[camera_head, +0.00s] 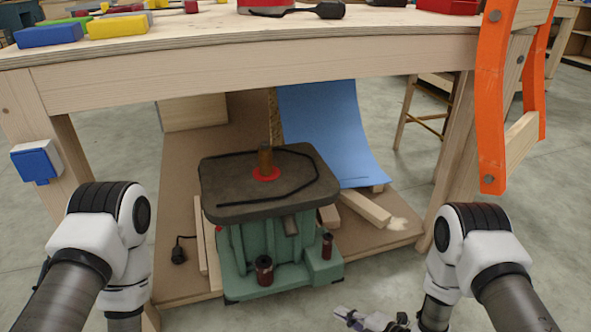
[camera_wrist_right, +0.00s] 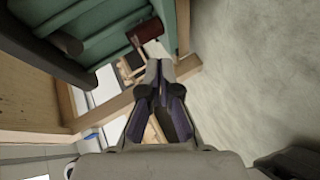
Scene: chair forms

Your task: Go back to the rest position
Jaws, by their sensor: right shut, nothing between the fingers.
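My right gripper (camera_head: 352,318) shows at the bottom of the head view, low over the floor and in front of the green machine. In the right wrist view the right gripper (camera_wrist_right: 159,68) has its fingertips together, with nothing between them. My left arm comes in at the lower left of the head view, but its gripper is out of the picture. Both arms hang low in front of the table.
A wooden table (camera_head: 250,66) spans the top, with coloured blocks and tools on it. Under it a green machine (camera_head: 262,245) stands on a brown board (camera_head: 165,280). A blue sheet (camera_head: 322,125) hangs behind. An orange curved piece (camera_head: 492,100) is at the right. Grey floor (camera_head: 560,220) is clear there.

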